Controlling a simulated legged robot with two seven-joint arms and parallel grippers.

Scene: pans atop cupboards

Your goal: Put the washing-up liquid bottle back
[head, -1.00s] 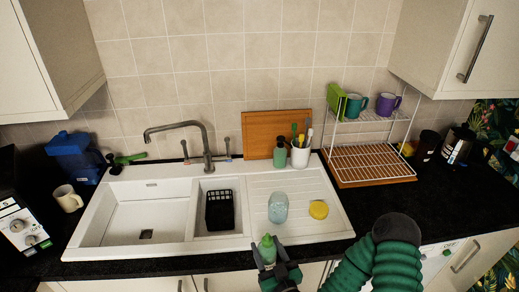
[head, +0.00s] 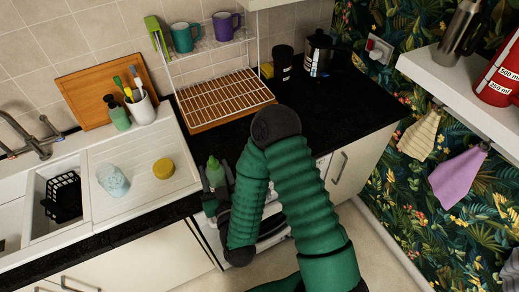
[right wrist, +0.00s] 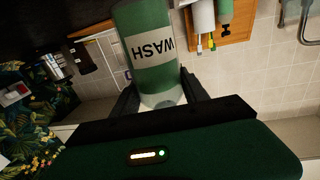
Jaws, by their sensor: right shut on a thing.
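The washing-up liquid bottle (head: 214,172) is green with a green cap. My own arm partly hides the gripper in the head view. My left gripper is not in view.
A second green bottle (head: 118,113) stands beside the white brush pot (head: 141,108). A wire rack (head: 225,100) stands behind. Black worktop (head: 350,115) right of the rack is free.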

